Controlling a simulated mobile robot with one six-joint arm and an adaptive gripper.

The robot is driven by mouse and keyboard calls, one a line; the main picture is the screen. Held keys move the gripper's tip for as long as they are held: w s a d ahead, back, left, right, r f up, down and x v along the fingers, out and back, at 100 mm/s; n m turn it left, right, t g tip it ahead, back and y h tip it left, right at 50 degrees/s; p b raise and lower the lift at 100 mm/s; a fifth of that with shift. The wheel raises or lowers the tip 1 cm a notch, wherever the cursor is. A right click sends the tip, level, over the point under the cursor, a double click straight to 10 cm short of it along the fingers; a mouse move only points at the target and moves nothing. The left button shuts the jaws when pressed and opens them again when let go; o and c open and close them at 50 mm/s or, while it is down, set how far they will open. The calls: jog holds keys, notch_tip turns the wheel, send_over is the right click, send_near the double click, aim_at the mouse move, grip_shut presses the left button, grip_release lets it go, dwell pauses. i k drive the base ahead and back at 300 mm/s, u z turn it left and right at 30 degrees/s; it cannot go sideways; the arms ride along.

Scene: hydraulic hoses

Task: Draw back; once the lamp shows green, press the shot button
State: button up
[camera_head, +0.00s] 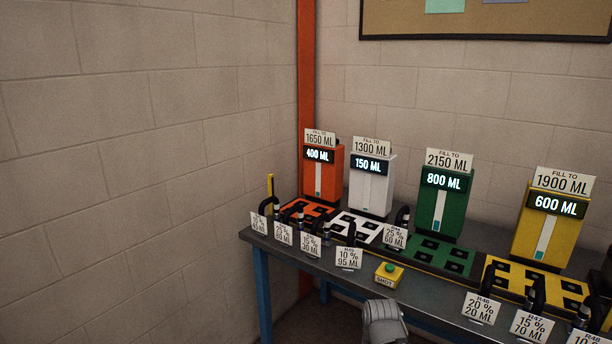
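The shot button (390,268) is a green dome on a small yellow box (388,279) labelled SHOT. It sits at the front edge of the grey bench, near the middle. I see no separate lamp that I can make out. A grey rounded part of my arm (383,322) shows at the bottom, just in front of the bench and below the box, apart from the button. My gripper's fingers do not show.
Orange (312,180), white (371,190), green (436,212) and yellow (541,238) dispensers stand on the bench (320,258), reading 400, 150, 800 and 600 ML. Black hoses and labelled cards line its front. A block wall (130,160) is at left.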

aim_at(389, 268)
jog(key=k, duration=0.5)
jog(key=u, duration=1.05)
jog(key=i, duration=1.85)
jog(key=z, duration=0.05)
